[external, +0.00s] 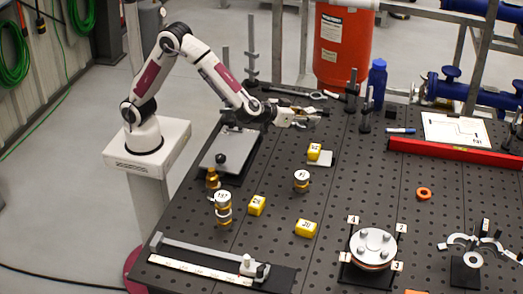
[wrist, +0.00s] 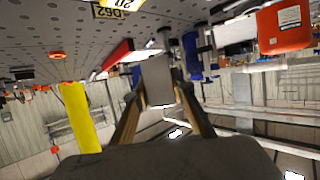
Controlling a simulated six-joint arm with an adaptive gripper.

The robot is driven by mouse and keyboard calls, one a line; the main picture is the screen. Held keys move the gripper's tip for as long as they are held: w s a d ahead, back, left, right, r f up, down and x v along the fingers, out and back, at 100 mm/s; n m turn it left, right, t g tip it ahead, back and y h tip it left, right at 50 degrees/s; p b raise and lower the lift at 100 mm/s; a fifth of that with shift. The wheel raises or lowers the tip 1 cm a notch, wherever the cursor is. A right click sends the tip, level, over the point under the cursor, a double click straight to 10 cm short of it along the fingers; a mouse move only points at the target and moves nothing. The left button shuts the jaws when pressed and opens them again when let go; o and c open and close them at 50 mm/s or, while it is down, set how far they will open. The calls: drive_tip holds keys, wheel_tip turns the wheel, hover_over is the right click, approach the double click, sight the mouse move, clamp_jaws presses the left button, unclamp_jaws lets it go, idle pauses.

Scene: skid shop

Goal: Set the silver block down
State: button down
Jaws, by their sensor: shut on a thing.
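My gripper (external: 308,117) is over the back part of the black perforated table, with the arm reaching in from the left. In the wrist view my gripper (wrist: 160,98) is shut on the silver block (wrist: 157,78), a plain grey piece standing out between the two fingertips. In the external view the block is too small and too close to the fingers to make out clearly. It appears held above the table, with no clear contact with the surface.
A small plate (external: 326,160) with a yellow block (external: 314,151) lies just in front of my gripper. A blue bottle (external: 377,82) and dark posts stand behind, right. The table's middle right is mostly clear.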

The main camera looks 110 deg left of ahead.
drive_tip(key=shift+w+d+r+m+t+h, duration=0.15)
drive_tip(key=shift+w+d+m+t+h, duration=0.15)
drive_tip(key=shift+m, duration=0.1)
drive_tip(key=shift+s+d+f+m+t+h, duration=1.75)
drive_tip(key=shift+d+f+m+h, duration=0.55)
drive_tip(key=shift+d+m+h, duration=1.9)
drive_tip(key=shift+w+d+r+m+g+h, duration=1.95)
drive_tip(key=shift+w+d+r+m+h, duration=0.55)
drive_tip(key=shift+d+m+h, duration=1.9)
drive_tip(key=s+d+f+m+g+h, duration=0.1)
drive_tip(key=s+f+m+g+h, duration=0.1)
drive_tip(key=s+m+g, duration=0.2)
drive_tip(key=s+d+f+m+g+h, duration=0.2)
drive_tip(key=s+g, duration=0.4)
drive_tip(key=s, duration=0.4)
drive_tip(key=m+h, duration=0.1)
drive_tip(key=m, duration=0.1)
drive_tip(key=shift+d+f+m, duration=0.2)
drive_tip(key=shift+f+m, duration=0.1)
drive_tip(key=shift+m, duration=0.1)
